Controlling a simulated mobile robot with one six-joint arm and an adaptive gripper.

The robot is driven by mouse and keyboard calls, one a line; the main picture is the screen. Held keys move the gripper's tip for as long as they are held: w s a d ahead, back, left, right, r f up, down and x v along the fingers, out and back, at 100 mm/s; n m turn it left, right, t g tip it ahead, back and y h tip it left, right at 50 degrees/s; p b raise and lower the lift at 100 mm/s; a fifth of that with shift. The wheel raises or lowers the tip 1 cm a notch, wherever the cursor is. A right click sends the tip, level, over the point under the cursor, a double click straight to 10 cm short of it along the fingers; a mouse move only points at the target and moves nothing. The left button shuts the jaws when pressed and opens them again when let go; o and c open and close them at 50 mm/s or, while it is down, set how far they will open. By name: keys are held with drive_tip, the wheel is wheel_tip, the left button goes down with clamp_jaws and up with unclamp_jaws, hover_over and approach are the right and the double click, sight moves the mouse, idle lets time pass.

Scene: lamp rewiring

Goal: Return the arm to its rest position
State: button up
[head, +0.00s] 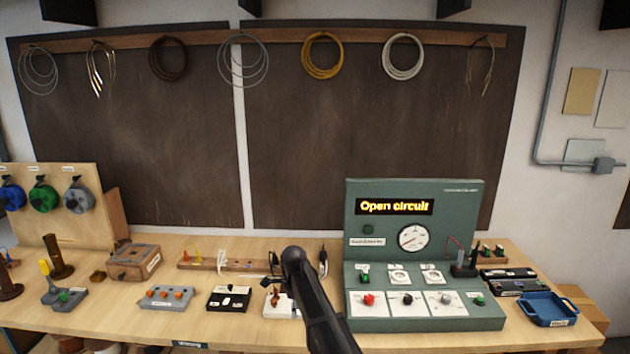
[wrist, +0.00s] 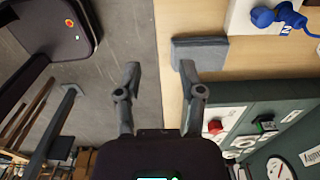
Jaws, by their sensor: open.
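In the head view my dark arm (head: 312,295) rises from the bottom edge in front of the workbench (head: 110,315). It stands just left of the green test panel (head: 473,215). I cannot make out the fingers clearly in that view. In the wrist view my gripper (wrist: 158,78) is open, its two fingers apart with nothing between them. The gap lies over the bench's edge, with grey floor on one side and wood on the other. A grey block (wrist: 200,50) lies on the bench close to the right finger.
The panel's display reads "Open circuit". Left of my arm are a black switch block (head: 229,298), a grey block with orange terminals (head: 167,297) and a wooden strip (head: 200,265). A blue tray (head: 548,309) sits at the right end. Coiled wires hang on the back wall.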

drive_tip(key=s+d+f+n+b, duration=0.5)
drive_tip(key=s+d+n, duration=0.4)
drive_tip(key=s+d, duration=0.2)
drive_tip(key=s+d+f+n+b, duration=0.5)
drive_tip(key=s+d+n, duration=0.4)
drive_tip(key=s+d, duration=0.3)
drive_tip(key=shift+s+n, duration=0.3)
drive_tip(key=shift+s, duration=1.45)
